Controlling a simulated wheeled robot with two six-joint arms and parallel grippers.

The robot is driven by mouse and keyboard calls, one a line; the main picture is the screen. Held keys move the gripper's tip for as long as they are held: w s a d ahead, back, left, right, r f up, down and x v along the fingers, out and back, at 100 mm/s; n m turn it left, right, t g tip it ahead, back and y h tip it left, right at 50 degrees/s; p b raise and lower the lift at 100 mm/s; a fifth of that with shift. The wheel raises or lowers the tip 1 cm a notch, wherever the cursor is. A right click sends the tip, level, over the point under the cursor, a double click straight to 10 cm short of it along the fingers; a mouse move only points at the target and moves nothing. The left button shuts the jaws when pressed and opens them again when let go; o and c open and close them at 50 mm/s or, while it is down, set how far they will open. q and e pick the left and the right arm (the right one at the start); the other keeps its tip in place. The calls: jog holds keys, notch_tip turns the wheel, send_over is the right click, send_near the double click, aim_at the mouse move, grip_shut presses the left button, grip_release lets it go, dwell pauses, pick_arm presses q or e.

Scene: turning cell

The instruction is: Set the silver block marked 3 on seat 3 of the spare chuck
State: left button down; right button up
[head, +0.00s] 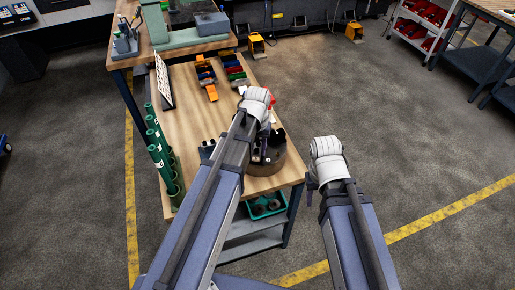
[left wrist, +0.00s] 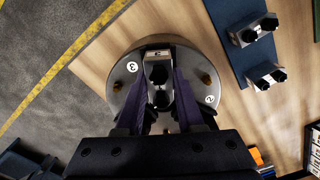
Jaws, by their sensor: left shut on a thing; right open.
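The spare chuck (head: 287,163) is a dark round body near the front of the wooden bench; its face shows in the left wrist view (left wrist: 127,102), with marks 3 and 2 and two brass pins. My left gripper (left wrist: 160,62) is shut on a silver block (left wrist: 157,72) with a dark recess, over the chuck face between the two marks. The held block's number cannot be read, and I cannot tell whether it touches the chuck. My right gripper (head: 312,186) is open and empty, off the bench's right edge.
Two silver blocks (left wrist: 252,32) lie on a blue mat (left wrist: 232,14) beside the chuck. Green tubes (head: 160,155) stand along the bench's left edge. Coloured bins (head: 206,78) and a panel (head: 164,82) stand further back. The bench (head: 188,120) has bare wood at left.

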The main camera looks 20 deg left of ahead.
pick_arm(q)
jog(key=shift+f+b, duration=0.4)
jog(key=shift+f, duration=0.1)
jog(key=shift+c, duration=2.2)
grip_release()
jog(key=shift+r, duration=0.1)
notch_tip(320, 180, up, 8)
jog(key=p, duration=0.8)
jog(key=shift+s+d+f, duration=0.1)
jog(key=shift+f, duration=0.1)
jog(key=s+d+f+m+b, duration=0.2)
jog(key=s+d, duration=0.3)
jog(key=s, duration=0.2)
jog(key=s+d+f+m+y+b, duration=0.1)
jog(key=s+d+f+m+b, duration=0.1)
jog(key=s+d, duration=0.3)
jog(key=shift+s+d+f+m+b, duration=0.15)
jog(key=shift+s+f+m+b, duration=0.15)
jog(key=shift+s+f+b, duration=0.5)
